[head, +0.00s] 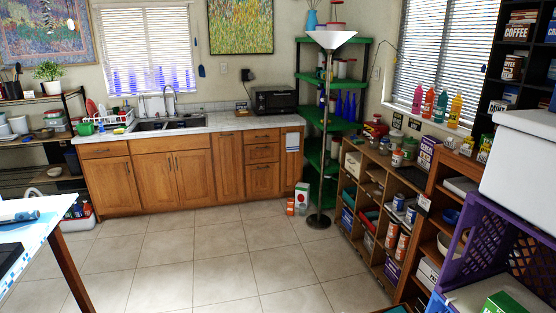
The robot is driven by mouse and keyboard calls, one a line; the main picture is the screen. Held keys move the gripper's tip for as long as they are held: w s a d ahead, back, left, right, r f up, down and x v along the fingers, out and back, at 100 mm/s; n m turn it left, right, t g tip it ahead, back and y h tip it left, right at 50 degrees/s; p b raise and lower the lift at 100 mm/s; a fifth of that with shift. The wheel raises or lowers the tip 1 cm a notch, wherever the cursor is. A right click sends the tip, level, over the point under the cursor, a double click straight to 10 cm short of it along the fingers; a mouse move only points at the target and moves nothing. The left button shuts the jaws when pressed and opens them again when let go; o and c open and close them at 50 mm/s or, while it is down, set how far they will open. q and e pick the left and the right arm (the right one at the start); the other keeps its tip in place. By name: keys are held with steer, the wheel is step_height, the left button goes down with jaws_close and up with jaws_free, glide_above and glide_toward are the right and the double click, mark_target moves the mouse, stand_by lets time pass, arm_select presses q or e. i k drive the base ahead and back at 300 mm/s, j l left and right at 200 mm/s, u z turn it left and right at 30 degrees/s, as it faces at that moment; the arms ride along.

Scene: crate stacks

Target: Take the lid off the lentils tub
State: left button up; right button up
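No tub with a readable lentils label shows in the head view. A large white container (522,165) stands at the right edge, above a purple crate (482,225), and is cut off by the frame. I cannot tell whether it is the lentils tub. Neither of my grippers is visible.
Low wooden shelves (366,178) with cans and boxes run along the right wall. A floor lamp (327,120) stands by the green corner shelf (312,165). A table (40,240) juts in at left. The tiled floor (200,255) between is clear.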

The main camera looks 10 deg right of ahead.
mark_target(397, 152)
steer(key=i+u, duration=0.2)
steer(key=i, duration=0.65)
steer(key=i+l+u, duration=0.2)
steer(key=i, duration=1.45)
steer(key=i+j, duration=0.1)
steer(key=i, duration=0.75)
steer(key=i+u, duration=0.25)
steer(key=i, duration=0.5)
steer(key=i+l+u, duration=0.25)
steer(key=i, duration=0.55)
steer(key=z, duration=0.4)
steer(key=i+j+z, duration=0.1)
steer(key=z, duration=0.3)
steer(key=j+z, duration=0.1)
steer(key=z, duration=0.25)
steer(key=i+j+z, duration=0.1)
steer(key=z, duration=2.4)
